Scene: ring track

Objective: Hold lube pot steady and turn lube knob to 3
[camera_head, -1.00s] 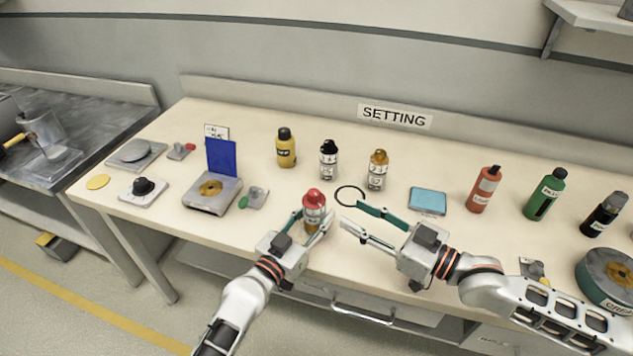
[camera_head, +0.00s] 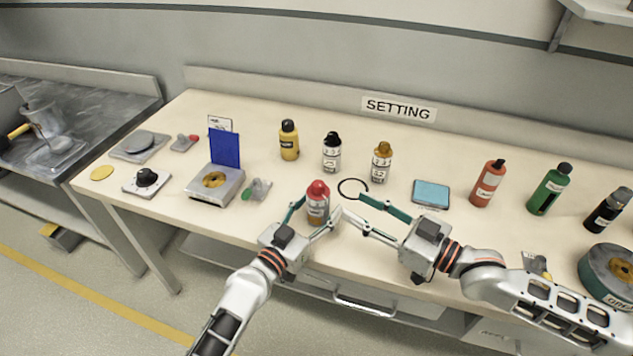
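A small pot with a red knob-like cap (camera_head: 318,204) stands upright near the front edge of the bench; its label is too small to read. My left gripper (camera_head: 318,211) has a finger on each side of its body and appears closed on it. My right gripper (camera_head: 352,206) is open and empty just right of this pot, its fingertips pointing left toward it and apart from the cap. Two similar pots, one with a black cap (camera_head: 332,154) and one with an amber cap (camera_head: 381,164), stand behind. No setting number on the cap is readable.
A black ring (camera_head: 353,181) lies behind my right fingertips. A blue pad (camera_head: 431,192) lies to the right, with red (camera_head: 488,185) and green (camera_head: 549,191) bottles beyond. A yellow bottle (camera_head: 289,142) and a grey device with a blue panel (camera_head: 213,188) stand left.

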